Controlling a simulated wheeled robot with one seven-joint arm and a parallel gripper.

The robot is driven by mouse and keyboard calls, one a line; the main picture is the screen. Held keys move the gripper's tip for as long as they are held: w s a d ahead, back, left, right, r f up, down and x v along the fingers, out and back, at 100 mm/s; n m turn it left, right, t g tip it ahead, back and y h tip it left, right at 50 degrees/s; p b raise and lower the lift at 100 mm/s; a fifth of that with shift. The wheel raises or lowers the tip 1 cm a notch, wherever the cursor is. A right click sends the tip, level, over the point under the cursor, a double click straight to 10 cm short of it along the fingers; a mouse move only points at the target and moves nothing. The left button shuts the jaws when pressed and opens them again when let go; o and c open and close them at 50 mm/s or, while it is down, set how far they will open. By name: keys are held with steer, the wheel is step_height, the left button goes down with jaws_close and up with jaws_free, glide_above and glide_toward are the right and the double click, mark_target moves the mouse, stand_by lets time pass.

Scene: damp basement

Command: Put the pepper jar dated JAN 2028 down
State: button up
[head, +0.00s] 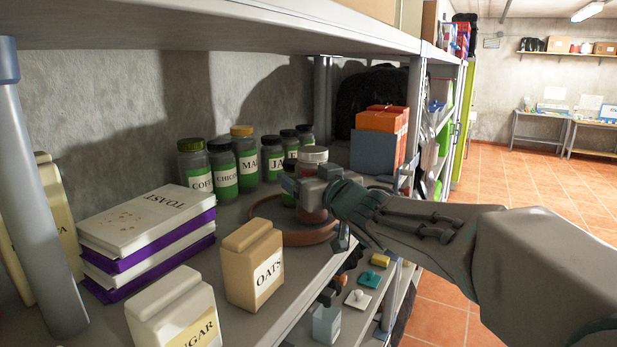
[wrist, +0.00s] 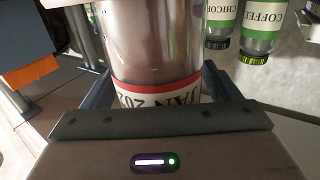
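The pepper jar (head: 311,214) is a clear glass jar with reddish-brown contents and a pale lid. In the wrist view the jar (wrist: 155,50) fills the space between my fingers, and its red-edged white label reads upside down "JAN 202", the last digit hidden. My gripper (head: 322,196) is shut on the jar, one finger on each side, and holds it upright. The jar is at a round brown tray (head: 308,239) on the shelf. I cannot tell whether its base touches the tray.
Green-labelled jars (head: 223,171) stand in a row behind. An oats container (head: 254,266), a sugar container (head: 173,311) and stacked toast boxes (head: 148,232) are at left. Orange boxes (head: 381,121) and a blue box (head: 373,152) stand beyond. The upper shelf (head: 250,25) hangs overhead; a post (head: 414,110) is at right.

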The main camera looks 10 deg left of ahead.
steer(key=shift+r, duration=0.2)
steer(key=v, duration=1.2)
steer(key=shift+b, duration=0.4)
steer(key=s+d+f+m+g+h, duration=0.1)
steer(key=s+d+f+m+h, duration=0.15)
steer(key=d+f+h, duration=0.5)
steer(key=s+d+f+m+g+h, duration=0.1)
steer(key=d+f+m+h, duration=0.3)
steer(key=d, duration=0.6)
steer(key=s+d+f+m+g, duration=0.1)
steer(key=s+f+g, duration=0.6)
steer(key=s+f, duration=0.5)
steer(key=s, duration=0.3)
steer(key=shift+s+d+g, duration=0.3)
steer(key=shift+g, duration=0.1)
